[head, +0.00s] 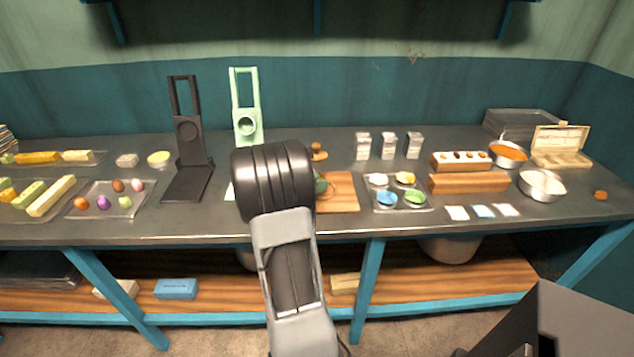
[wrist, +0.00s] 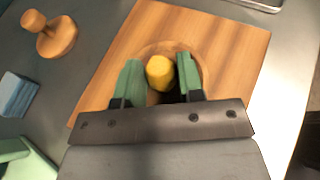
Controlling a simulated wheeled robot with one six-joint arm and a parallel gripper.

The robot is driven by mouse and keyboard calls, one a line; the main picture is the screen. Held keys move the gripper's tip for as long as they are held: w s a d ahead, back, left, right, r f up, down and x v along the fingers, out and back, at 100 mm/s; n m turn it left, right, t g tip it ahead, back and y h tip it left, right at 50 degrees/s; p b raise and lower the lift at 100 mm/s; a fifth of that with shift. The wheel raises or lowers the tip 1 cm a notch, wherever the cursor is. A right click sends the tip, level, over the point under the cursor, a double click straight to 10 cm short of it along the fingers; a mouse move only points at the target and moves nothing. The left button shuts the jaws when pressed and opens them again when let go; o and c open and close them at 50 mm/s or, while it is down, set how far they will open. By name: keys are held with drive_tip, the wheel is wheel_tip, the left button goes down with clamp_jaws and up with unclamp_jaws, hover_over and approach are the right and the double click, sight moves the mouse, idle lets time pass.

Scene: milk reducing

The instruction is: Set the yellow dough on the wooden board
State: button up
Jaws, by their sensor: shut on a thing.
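The yellow dough (wrist: 160,73) sits between the green fingers of my gripper (wrist: 159,78) in the wrist view. My gripper is shut on it, over the round recess of the wooden board (wrist: 225,45). I cannot tell whether the dough touches the board. In the head view the board (head: 340,192) lies on the counter, and my arm hides its left part and the dough.
A wooden stamp (wrist: 50,34) and a blue block (wrist: 17,92) are left of the board in the wrist view. In the head view, a tray of colored bowls (head: 402,193) is right of the board, and a green press stand (head: 246,110) stands behind my arm.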

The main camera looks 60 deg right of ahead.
drive_tip(key=shift+f, duration=0.1)
idle(0.5)
drive_tip(key=o, duration=1)
drive_tip(key=v, duration=1.3)
drive_tip(key=shift+w+a+p, duration=0.25)
drive_tip(key=shift+a+p, duration=0.05)
drive_tip(key=shift+a, duration=0.05)
